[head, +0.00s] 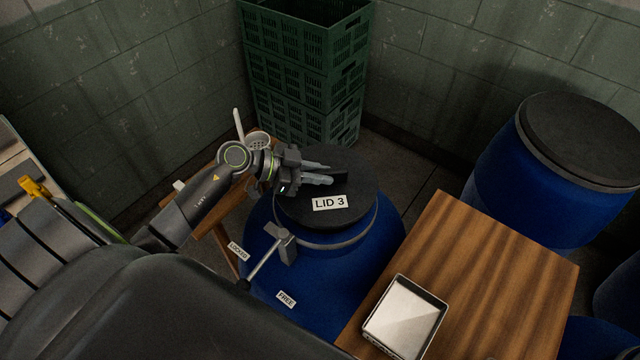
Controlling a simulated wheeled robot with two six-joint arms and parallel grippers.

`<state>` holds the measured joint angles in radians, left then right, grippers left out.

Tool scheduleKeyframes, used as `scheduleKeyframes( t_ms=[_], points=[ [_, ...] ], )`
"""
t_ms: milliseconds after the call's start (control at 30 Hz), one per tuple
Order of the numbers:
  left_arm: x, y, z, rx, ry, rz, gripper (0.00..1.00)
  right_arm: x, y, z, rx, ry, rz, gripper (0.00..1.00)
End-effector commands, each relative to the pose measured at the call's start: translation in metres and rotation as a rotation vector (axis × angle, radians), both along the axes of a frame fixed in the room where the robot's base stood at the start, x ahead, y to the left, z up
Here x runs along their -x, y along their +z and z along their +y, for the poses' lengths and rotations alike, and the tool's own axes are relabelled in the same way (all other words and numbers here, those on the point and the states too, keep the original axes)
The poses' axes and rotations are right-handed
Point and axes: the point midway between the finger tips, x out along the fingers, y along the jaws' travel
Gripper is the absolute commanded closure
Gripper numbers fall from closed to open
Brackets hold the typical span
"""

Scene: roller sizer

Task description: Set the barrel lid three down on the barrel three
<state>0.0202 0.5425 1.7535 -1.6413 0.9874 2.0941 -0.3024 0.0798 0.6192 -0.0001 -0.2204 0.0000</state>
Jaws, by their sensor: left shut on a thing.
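The barrel lid three (352,184) is a round black disc with a white label reading "LID 3". It is at the mouth of a blue barrel (365,255), which I take as barrel three. I cannot tell whether the lid rests fully on the rim or is slightly above it. My left gripper (325,175) reaches in from the left and is shut on the lid's raised black handle. A grey clamp ring (337,242) circles the barrel's neck, with a lever (268,259) at its front. My right gripper is not in view.
A wooden table (490,265) with a metal tray (404,318) stands right of the barrel. Another blue barrel with a black lid (585,140) stands at the right. Stacked green crates (305,75) stand behind. "LOCKED" (238,251) and "FREE" (286,299) labels are near the lever.

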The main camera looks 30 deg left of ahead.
Motion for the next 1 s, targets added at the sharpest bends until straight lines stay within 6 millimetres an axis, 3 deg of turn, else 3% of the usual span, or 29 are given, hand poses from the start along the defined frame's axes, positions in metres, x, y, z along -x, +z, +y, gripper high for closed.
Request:
scheduleKeyframes(
  t_ms=[300,1000],
  points=[
    [0.000,-0.037,-0.001,0.003,0.000,-0.001,1.00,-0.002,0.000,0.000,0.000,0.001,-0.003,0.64],
    [0.000,-0.050,0.000,0.002,0.000,-0.001,1.00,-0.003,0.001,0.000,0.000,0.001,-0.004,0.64]
  ],
)
